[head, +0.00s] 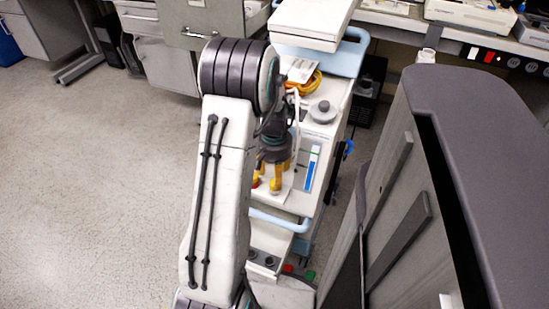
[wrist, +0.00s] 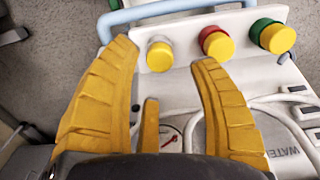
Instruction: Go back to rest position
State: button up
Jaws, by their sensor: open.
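My gripper (head: 270,178) hangs over a white cart (head: 322,140) in the head view, partly hidden by my own arm. Beyond the fingertips is a white panel (wrist: 185,75) with three yellow-faced knobs. The left knob (wrist: 160,56) has a white base, the middle one (wrist: 217,44) a red base, and the right one (wrist: 278,38) a green base. Whether the fingers touch the panel cannot be told.
A large grey cabinet (head: 470,110) stands close on the right. The cart carries a grey round knob (head: 322,111), yellow tubing (head: 308,85) and light blue handles. Drawers and a bench (head: 490,38) line the back. The floor (head: 90,180) at left is clear.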

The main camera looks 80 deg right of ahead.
notch_tip(320, 180, up, 7)
dwell(0.4)
